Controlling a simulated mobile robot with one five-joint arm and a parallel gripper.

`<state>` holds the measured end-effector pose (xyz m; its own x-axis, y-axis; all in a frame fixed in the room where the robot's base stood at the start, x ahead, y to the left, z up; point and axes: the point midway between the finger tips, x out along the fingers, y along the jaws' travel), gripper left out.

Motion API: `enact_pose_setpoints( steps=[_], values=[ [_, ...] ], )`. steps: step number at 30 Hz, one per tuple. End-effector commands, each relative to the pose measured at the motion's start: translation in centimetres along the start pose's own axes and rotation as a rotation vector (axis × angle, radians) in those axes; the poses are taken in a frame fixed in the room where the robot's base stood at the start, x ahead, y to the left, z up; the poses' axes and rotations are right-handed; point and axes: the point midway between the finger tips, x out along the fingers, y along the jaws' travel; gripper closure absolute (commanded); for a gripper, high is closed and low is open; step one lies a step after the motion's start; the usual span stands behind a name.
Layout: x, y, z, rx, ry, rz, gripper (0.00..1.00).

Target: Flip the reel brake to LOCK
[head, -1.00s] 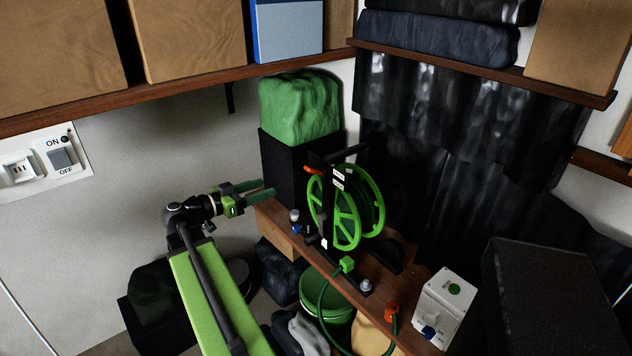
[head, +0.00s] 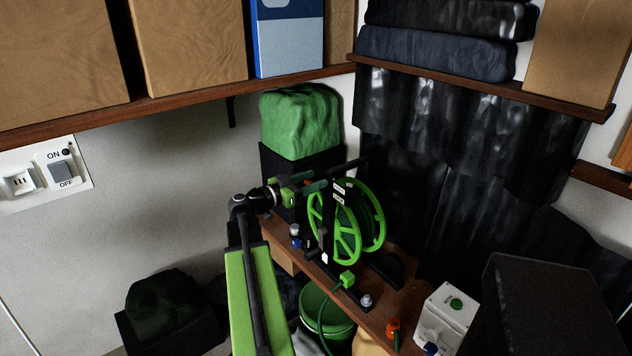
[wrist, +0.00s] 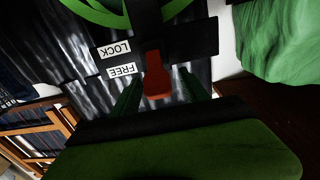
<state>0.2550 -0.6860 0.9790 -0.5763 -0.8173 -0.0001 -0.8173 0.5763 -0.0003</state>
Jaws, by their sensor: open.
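The green reel (head: 374,222) stands in a black frame on the wooden shelf in the head view. Its brake lever, a short orange-red tab (wrist: 156,78), shows in the wrist view and points toward my gripper, beside the FREE label (wrist: 121,70). The LOCK label (wrist: 115,50) lies farther along the plate. My gripper (head: 312,183) is at the upper left of the reel frame. In the wrist view its two green fingers stand apart, one on each side of the lever, with gaps visible. In the head view the gripper mostly hides the lever.
A green lumpy bundle (head: 300,122) on a black box stands just behind my gripper. A white box with a green button (head: 455,303) and a dark block (head: 545,310) are at the right. Open space lies left, before the wall.

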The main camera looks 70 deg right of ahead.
Motion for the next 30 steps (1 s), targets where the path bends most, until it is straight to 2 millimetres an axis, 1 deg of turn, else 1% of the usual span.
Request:
enact_pose_setpoints(
  steps=[1, 4, 13, 25, 30],
  values=[
    [0.7, -0.1, 0.0, 0.000, 0.000, 0.000, 0.47],
    [1.4, 0.0, 0.0, 0.000, 0.000, 0.001, 0.47],
    [1.7, 0.0, 0.0, 0.000, 0.000, 0.000, 0.47],
    [1.7, 0.0, 0.0, 0.000, 0.000, 0.000, 1.00],
    [1.7, 0.0, 0.0, 0.000, 0.001, -0.001, 1.00]
  ],
)
